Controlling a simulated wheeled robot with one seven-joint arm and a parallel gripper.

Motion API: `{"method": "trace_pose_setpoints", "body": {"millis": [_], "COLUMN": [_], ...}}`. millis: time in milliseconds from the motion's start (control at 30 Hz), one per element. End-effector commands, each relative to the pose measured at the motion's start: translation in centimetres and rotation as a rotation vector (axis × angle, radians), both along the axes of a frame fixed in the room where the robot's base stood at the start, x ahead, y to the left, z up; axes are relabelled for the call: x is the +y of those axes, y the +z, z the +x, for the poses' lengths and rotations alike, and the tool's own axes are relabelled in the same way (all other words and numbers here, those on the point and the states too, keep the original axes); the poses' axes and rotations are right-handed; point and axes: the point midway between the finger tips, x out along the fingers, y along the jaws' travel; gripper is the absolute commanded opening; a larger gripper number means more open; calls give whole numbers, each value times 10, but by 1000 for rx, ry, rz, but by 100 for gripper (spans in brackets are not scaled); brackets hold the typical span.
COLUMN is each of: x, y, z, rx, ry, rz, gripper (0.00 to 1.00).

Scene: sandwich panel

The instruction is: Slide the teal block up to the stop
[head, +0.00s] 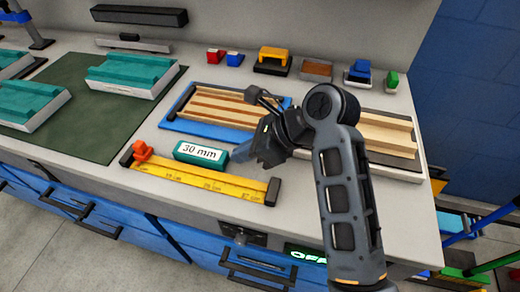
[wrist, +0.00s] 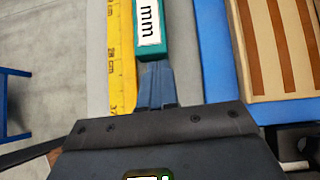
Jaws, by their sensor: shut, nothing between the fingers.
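The teal block (head: 201,153) with a white "30 mm" label lies along the back edge of the yellow ruler (head: 200,183). A red stop piece (head: 142,151) sits at the ruler's left end, with a gap between it and the block. My gripper (head: 250,152) is shut and low at the right end of the block. In the wrist view, the shut fingertips (wrist: 157,68) are at the near end of the teal block (wrist: 150,35), in line with it. I cannot tell whether they touch. The red stop is out of the wrist view.
A blue tray (head: 215,131) with wooden slats lies just behind. Dark end pieces, the right one (head: 273,191), bound the ruler. A green mat (head: 85,110) with teal-topped pieces is at left. Small coloured items line the back. My arm hides part of the bench at right.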

Motion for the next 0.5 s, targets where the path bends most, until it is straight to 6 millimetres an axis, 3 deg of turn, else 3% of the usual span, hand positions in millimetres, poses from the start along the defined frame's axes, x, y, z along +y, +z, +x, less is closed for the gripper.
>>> {"method": "trace_pose_setpoints", "body": {"millis": [500], "x": [8], "y": [1], "z": [2], "rx": [1], "ry": [-1], "rz": [0], "gripper": [0]}}
